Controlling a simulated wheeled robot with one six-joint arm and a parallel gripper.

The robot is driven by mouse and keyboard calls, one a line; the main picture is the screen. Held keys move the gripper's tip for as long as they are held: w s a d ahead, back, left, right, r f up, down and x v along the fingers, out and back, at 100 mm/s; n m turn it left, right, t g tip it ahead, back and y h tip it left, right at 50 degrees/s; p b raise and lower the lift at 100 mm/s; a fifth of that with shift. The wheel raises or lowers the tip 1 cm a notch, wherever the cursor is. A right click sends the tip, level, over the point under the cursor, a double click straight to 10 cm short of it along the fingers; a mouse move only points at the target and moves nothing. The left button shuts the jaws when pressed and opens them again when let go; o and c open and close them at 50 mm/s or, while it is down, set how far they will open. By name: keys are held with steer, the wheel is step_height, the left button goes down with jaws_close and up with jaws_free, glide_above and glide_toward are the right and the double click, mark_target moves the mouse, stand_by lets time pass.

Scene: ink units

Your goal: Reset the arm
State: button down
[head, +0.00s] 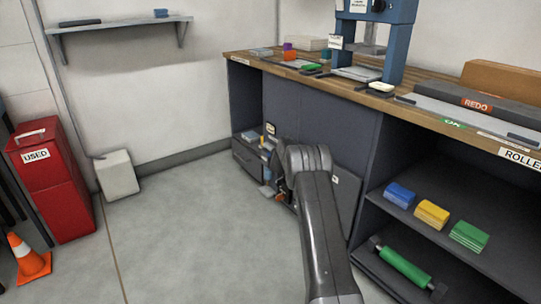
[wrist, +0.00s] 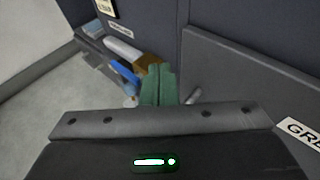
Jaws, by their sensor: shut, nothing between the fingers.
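My arm reaches out from the bottom of the head view towards the low end of the workbench cabinet (head: 315,115), bent at its far joint. My gripper (wrist: 158,72) shows in the wrist view as two green fingers, shut together and empty. It points towards an open shelf (wrist: 92,50) with a white roll (wrist: 123,48), a blue item (wrist: 124,73) and a brown box (wrist: 149,62). The fingertips overlap the brown box in the picture; I cannot tell whether they touch it. In the head view my arm mostly hides the gripper.
A grey panel (wrist: 245,85) stands close at the right of my gripper. The worktop (head: 420,112) carries a blue press (head: 398,40). Coloured blocks (head: 432,213) and a green roller (head: 404,267) lie on right shelves. A red bin (head: 52,185) and cone (head: 30,262) stand left. The middle floor is clear.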

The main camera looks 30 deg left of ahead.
steer(key=s+a+r, duration=0.2)
steer(key=s+a, duration=0.1)
steer(key=s, duration=0.4)
steer(key=shift+r, duration=0.1)
